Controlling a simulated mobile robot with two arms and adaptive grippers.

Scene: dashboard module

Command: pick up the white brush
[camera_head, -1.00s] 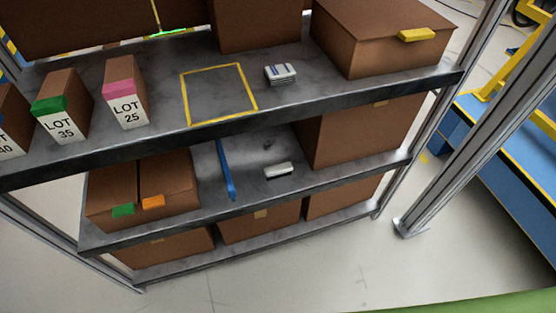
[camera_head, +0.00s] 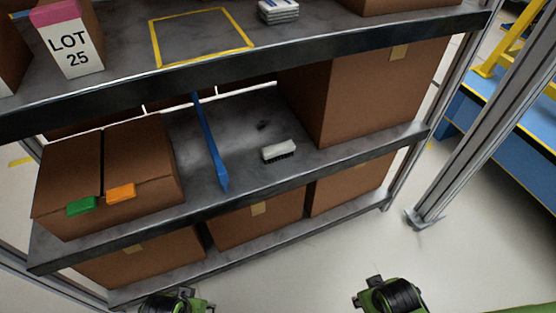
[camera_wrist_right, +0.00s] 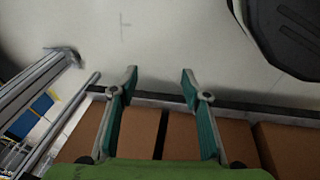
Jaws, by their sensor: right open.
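The white brush (camera_head: 278,149) lies on the middle shelf (camera_head: 240,180), white back up and dark bristles facing the front edge. It sits between a blue stick-like tool (camera_head: 212,148) and a large brown box. My right gripper (camera_wrist_right: 159,82) is open and empty in the right wrist view, its two teal-lined fingers spread above the floor and beside brown boxes. The brush does not show in that view. In the head view, green and black parts of my arms show at the bottom edge, below the shelves; no fingertips can be made out there.
A large brown box (camera_head: 372,95) stands right of the brush. A box with green and orange tabs (camera_head: 105,175) stands at left. The upper shelf edge (camera_head: 250,63) overhangs the middle shelf. A metal post (camera_head: 470,140) rises at right. Open floor (camera_head: 330,260) lies in front.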

